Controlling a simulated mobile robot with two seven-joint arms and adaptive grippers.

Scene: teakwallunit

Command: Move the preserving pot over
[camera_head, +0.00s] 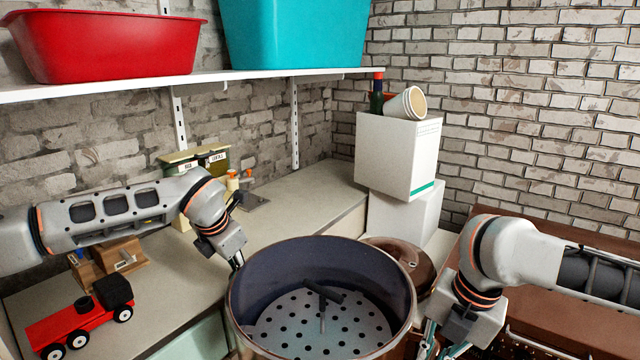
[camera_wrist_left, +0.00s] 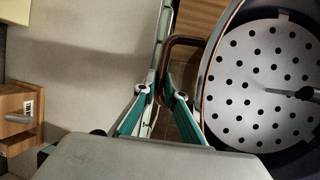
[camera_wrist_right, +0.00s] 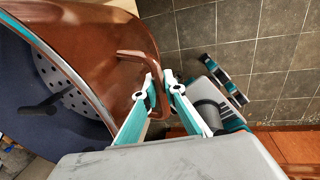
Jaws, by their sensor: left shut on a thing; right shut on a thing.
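The preserving pot (camera_head: 235,310) is large and round, with a copper-brown outside, a dark blue inside and a perforated grey disc with a central stem. It is at the bottom middle of the head view, upright, in front of the counter. My left gripper (camera_wrist_left: 165,88) is shut on its left handle (camera_wrist_left: 187,42). My right gripper (camera_wrist_right: 160,88) is shut on its opposite handle (camera_wrist_right: 128,58); in the head view this gripper (camera_head: 430,345) is at the right side of the pot. The pot's underside is hidden, so I cannot tell whether anything supports it.
A brown round lid (camera_head: 405,258) lies behind the pot. The counter (camera_head: 290,205) bears a red toy truck (camera_head: 85,318), a wooden box (camera_head: 115,257) and a scale (camera_head: 195,160). Stacked white boxes (camera_head: 398,155) stand behind. Tiled floor (camera_wrist_right: 260,40) shows beside the pot.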

